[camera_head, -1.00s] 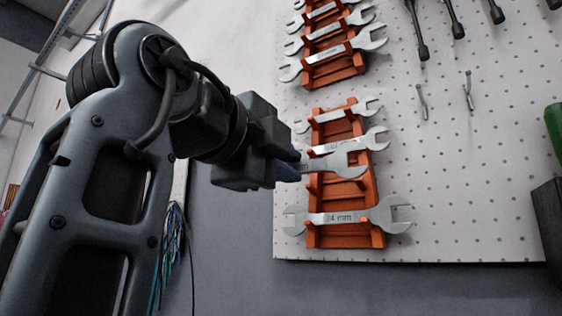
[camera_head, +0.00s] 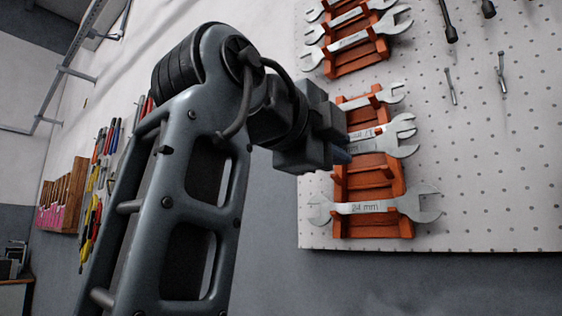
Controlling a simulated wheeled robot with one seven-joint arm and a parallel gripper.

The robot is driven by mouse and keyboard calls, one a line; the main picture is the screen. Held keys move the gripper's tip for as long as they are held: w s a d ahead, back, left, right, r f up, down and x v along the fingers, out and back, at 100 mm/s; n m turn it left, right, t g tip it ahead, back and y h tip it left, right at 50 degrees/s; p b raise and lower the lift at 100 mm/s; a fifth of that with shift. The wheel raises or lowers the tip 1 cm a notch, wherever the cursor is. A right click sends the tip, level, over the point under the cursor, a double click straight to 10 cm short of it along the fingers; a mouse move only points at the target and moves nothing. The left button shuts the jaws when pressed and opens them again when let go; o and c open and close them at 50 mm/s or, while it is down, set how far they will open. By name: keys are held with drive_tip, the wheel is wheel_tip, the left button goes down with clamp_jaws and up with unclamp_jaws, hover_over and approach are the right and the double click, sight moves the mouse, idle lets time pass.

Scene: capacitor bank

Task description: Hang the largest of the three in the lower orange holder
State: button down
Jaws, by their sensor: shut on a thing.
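My gripper (camera_head: 342,150) is shut on a silver open-ended wrench (camera_head: 390,146). The held wrench lies roughly level in front of the lower orange holder (camera_head: 368,182), its open jaw pointing right. It overlaps the view of a wrench just behind and above it, marked 17 mm (camera_head: 402,127). I cannot tell whether it touches the holder. A smaller wrench (camera_head: 388,95) hangs on the holder's top rung. A larger wrench marked 24 mm (camera_head: 380,206) hangs on the bottom rung. Between it and the held wrench, the orange rungs show bare.
The upper orange holder (camera_head: 352,62) with several wrenches is above. Two bare metal hooks (camera_head: 502,74) and hanging tools (camera_head: 447,25) are on the white pegboard (camera_head: 480,180) to the right. Screwdrivers and pliers (camera_head: 100,170) hang at the far left.

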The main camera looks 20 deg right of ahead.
drive_tip(key=shift+w+d+f+b, duration=0.15)
drive_tip(key=shift+w+d+f, duration=0.15)
drive_tip(key=shift+w+d, duration=0.45)
drive_tip(key=shift+w+d+f+b, duration=0.15)
drive_tip(key=shift+w+d+f, duration=0.2)
drive_tip(key=shift+d, duration=0.55)
drive_tip(key=shift+w+d+f+b, duration=0.15)
drive_tip(key=shift+w+d+f, duration=0.05)
drive_tip(key=shift+w+d, duration=0.55)
drive_tip(key=shift+d, duration=0.1)
drive_tip(key=c, duration=1)
unclamp_jaws()
drive_tip(key=shift+s, duration=0.1)
drive_tip(key=b+v, duration=0.1)
drive_tip(key=v, duration=0.6)
drive_tip(key=shift+s+a, duration=0.2)
drive_tip(key=shift+a, duration=0.1)
